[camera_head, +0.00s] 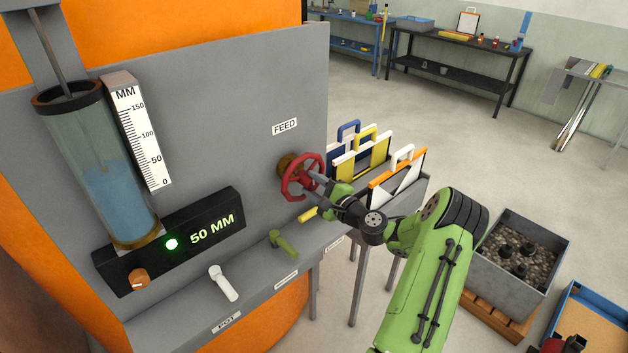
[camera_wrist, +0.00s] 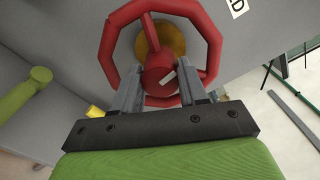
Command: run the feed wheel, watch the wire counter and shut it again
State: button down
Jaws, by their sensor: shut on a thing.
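The red feed wheel (camera_head: 303,177) sits on a brass stem on the grey panel, under the FEED label (camera_head: 285,126). In the wrist view the red wheel (camera_wrist: 160,12) fills the top middle. My gripper (camera_head: 322,184) is at the wheel, and its two fingers (camera_wrist: 160,88) are shut on the red hub. The glass tube (camera_head: 105,150) holds blue liquid, beside a scale (camera_head: 140,130) marked 0 to 150 MM.
A white lever (camera_head: 222,283), a green lever (camera_head: 284,244) and a yellow handle (camera_head: 307,214) line the ledge below the panel. Framed panels with handles (camera_head: 398,178) stand in a rack right of the wheel.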

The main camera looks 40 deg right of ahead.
jog(key=shift+m+p, duration=0.35)
jog(key=shift+m, duration=0.25)
jog(key=c, duration=0.6)
grip_release()
jog(key=s+b, duration=0.1)
jog(key=s, duration=0.7)
jog(key=s+b, duration=0.1)
jog(key=s, duration=0.6)
jog(key=shift+s+d, duration=0.2)
jog(key=shift+s, duration=0.2)
